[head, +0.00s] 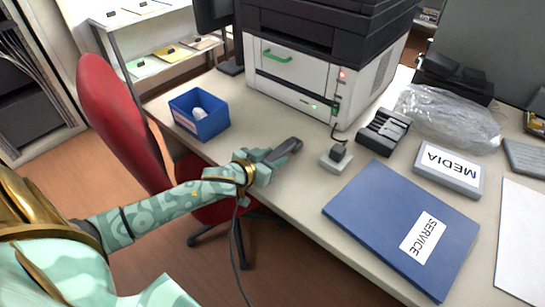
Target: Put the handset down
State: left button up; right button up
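A dark grey handset (286,149) shows at the front edge of the desk (300,185), slanting up to the right. My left gripper (264,165), pale green with a gold wrist band, is shut on its near end and hides part of it. I cannot tell whether the handset touches the desk top. A small light grey base with a dark block on it (337,157) stands just right of the handset. My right gripper is not in view.
A blue open box (200,115) stands left. A large printer (320,65) is behind. A blue SERVICE binder (402,228), a grey MEDIA box (450,168) and a black slotted tray (383,131) lie right. A red chair (120,125) stands at the front edge. A thin cable hangs below my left wrist.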

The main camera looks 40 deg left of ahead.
pick_arm(q)
jog(key=shift+o, duration=0.7)
jog(key=shift+r, duration=0.1)
